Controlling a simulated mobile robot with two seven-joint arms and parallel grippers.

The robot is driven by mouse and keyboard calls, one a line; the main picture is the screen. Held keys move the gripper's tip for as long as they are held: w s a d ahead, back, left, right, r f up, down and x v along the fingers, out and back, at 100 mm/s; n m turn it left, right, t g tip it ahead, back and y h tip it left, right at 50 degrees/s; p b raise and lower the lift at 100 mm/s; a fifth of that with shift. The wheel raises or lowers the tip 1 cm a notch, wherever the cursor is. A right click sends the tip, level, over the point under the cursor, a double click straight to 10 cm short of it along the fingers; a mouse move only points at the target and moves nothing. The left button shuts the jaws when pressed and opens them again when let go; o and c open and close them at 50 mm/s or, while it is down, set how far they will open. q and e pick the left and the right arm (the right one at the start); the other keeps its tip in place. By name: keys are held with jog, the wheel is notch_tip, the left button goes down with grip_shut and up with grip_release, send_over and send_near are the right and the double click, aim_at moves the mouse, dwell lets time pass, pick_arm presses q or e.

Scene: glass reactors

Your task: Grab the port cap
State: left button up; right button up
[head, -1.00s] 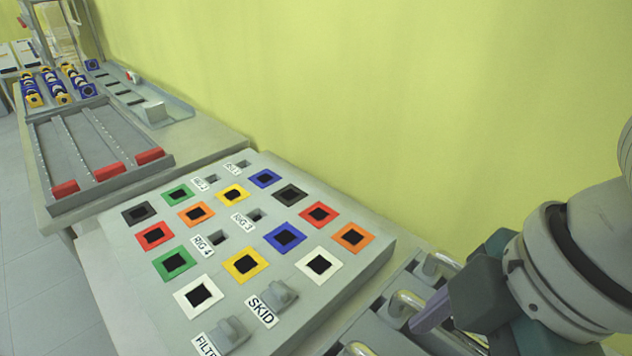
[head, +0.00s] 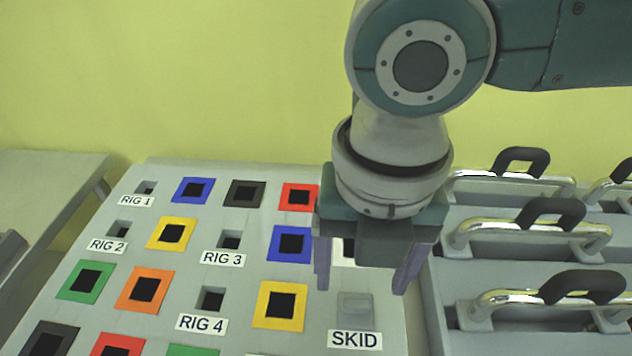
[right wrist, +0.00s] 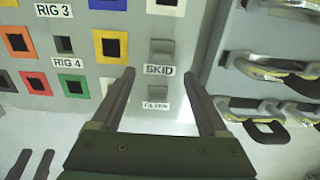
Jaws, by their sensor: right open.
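A grey block (head: 354,306), which looks like a port cap, sits on the light grey panel (head: 235,328) just above the SKID label. It also shows in the right wrist view (right wrist: 160,47). A similar grey block (right wrist: 157,91) sits by the FILTER label in the right wrist view. My right gripper (head: 362,284) points down with its fingers apart and nothing between them. In the head view its fingertips appear on either side of the SKID block, seemingly above it. The gripper hides part of the panel behind it.
The panel has several coloured square frames around dark openings, and small sockets labelled RIG, such as the RIG 4 socket (head: 211,298). Shiny handles with black grips (head: 550,215) stand close on the right. A yellow-green wall (head: 170,80) rises behind.

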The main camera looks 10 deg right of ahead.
aim_at(357, 302)
jog(key=f, duration=0.6)
jog(key=shift+w+d+f+b, duration=0.25)
jog(key=shift+f+b, duration=0.1)
grip_shut()
dwell(0.3)
